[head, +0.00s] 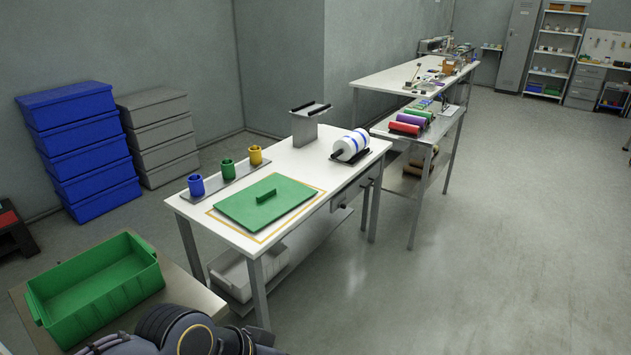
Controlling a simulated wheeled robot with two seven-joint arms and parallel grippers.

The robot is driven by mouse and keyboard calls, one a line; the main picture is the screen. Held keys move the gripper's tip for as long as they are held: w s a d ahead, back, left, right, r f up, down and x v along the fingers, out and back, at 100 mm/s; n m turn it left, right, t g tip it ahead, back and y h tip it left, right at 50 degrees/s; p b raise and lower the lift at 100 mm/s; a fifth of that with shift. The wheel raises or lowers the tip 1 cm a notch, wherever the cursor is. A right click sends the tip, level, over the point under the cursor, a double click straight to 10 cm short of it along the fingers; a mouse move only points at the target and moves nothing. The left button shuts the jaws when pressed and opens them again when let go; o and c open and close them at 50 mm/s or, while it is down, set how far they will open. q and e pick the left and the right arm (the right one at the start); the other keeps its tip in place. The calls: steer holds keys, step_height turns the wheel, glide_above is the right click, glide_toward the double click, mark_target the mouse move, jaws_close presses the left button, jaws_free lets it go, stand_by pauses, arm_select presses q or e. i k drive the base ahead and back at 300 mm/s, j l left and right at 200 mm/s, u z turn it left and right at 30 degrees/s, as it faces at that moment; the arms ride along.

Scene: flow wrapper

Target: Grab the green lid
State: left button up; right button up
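The green lid (252,212) is a flat rectangular plate with a small raised handle (266,196) on top. It lies flat on the near end of the white table (301,162), inside an orange outline. An open green crate (97,288) stands on a smaller table at the lower left. Part of my arm shows at the bottom edge, near that crate and well away from the lid. Neither of my grippers shows.
Blue (196,185), green (228,170) and yellow (255,155) cups stand in a row behind the lid. A white roll (351,145) and a grey stand (309,122) are farther back. Blue and grey bins are stacked by the wall. The floor at right is clear.

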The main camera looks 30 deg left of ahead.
mark_target(254, 207)
steer(key=i+u, duration=0.25)
steer(key=i, duration=0.3)
steer(key=i+l+u, duration=0.25)
steer(key=i, duration=0.3)
steer(key=i+u, duration=0.2)
steer(key=u, duration=0.2)
steer(key=i+u, duration=0.2)
steer(key=u, duration=0.25)
steer(key=i+l+u, duration=0.2)
steer(key=u, duration=0.2)
steer(key=i+l+u, duration=0.15)
steer(key=u, duration=0.3)
steer(key=i+l+u, duration=0.15)
steer(key=l+u, duration=0.25)
steer(key=i+l+u, duration=0.2)
steer(key=u, duration=0.2)
steer(key=i+l+u, duration=0.2)
steer(key=l+u, duration=0.25)
steer(key=i+l+u, duration=0.15)
steer(key=l+u, duration=0.25)
steer(key=j, duration=0.15)
